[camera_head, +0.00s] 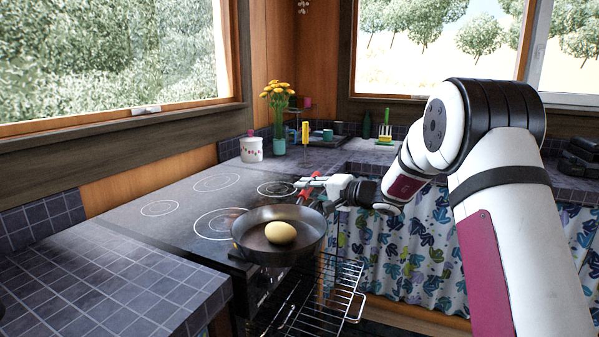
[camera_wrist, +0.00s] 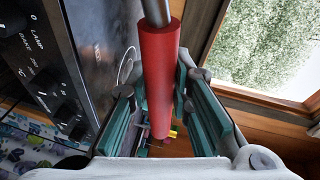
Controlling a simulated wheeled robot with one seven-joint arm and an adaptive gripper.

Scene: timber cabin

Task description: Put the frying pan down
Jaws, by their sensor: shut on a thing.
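The dark frying pan (camera_head: 255,252) is at the front right edge of the black stovetop (camera_head: 150,230), roughly level, partly over the edge. A yellowish egg-shaped thing (camera_head: 281,232) lies in it. I cannot tell whether the pan touches the stove. My gripper (camera_head: 312,188) is shut on the pan's red handle, behind the pan. In the wrist view the red handle (camera_wrist: 158,85) runs between the green finger pads of my gripper (camera_wrist: 160,105). The pan's bowl is out of the wrist view.
Below the pan, a wire rack (camera_head: 345,290) juts out of the oven. Much of the stovetop is bare, with several ringed burners (camera_head: 215,183). A white pot (camera_head: 251,149) and a vase of yellow flowers (camera_head: 279,130) stand at the back. A tiled counter (camera_head: 110,285) is at left.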

